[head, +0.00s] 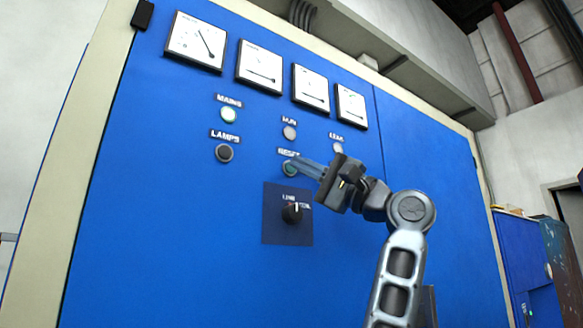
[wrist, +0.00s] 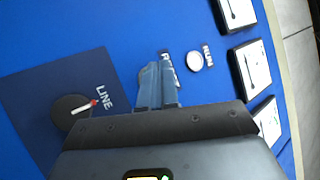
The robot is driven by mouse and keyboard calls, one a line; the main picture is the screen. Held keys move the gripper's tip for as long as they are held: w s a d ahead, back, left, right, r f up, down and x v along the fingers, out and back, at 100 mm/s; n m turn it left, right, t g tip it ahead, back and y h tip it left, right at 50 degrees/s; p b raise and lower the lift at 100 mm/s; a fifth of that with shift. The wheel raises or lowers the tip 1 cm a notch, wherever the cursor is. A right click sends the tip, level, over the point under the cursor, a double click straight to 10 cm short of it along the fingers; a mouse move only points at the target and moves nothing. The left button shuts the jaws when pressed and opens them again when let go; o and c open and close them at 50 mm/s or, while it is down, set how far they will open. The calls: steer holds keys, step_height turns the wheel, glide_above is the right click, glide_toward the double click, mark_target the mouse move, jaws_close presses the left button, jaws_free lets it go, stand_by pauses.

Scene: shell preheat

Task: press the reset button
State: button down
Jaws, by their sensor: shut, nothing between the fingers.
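In the wrist view my shut fingers (wrist: 157,84) point at the panel beside the partly covered RESET label (wrist: 167,66).
A black rotary switch (head: 292,212) sits just below on a dark plate. The MAINS lamp (head: 228,115), LAMPS button (head: 223,153), RUN lamp (head: 289,132) and LEAK lamp (head: 337,147) are nearby. A row of several dial gauges (head: 259,67) is above. The panel's right side is bare.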

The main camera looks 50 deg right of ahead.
steer(key=shift+s+a, duration=0.1)
steer(key=shift+s, duration=0.25)
steer(key=shift+s+a, duration=0.25)
steer(key=shift+s, duration=0.55)
steer(key=shift+s+a, duration=0.2)
steer(key=shift+s, duration=0.6)
steer(key=shift+s+a, duration=0.25)
steer(key=shift+s, duration=0.55)
